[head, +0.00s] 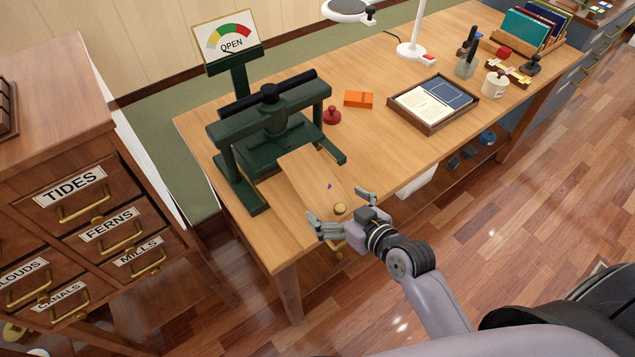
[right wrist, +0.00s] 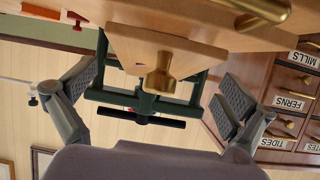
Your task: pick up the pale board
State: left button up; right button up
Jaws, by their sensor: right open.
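The pale board (head: 318,180) is a thin wooden slab with a brass knob (head: 340,208) near its front end. Its back end lies in the dark green press (head: 270,120) on the desk, and its front end reaches toward the desk's front edge. The board (right wrist: 195,52) and its knob (right wrist: 160,74) also show in the right wrist view. My right gripper (head: 342,209) is open at the board's front end, one finger on either side. The fingers (right wrist: 158,90) stand apart from the board and hold nothing. My left gripper is in neither view.
On the desk (head: 385,150) are an orange block (head: 358,99), a red knobbed object (head: 332,115), a framed tray (head: 434,120) and a lamp (head: 416,48). A labelled drawer cabinet (head: 50,125) stands at left.

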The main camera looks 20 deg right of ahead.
aim_at(326, 196)
jog(key=p+x, duration=0.1)
jog(key=x, duration=0.4)
jog(key=shift+w, duration=0.2)
jog(key=shift+c, duration=0.5)
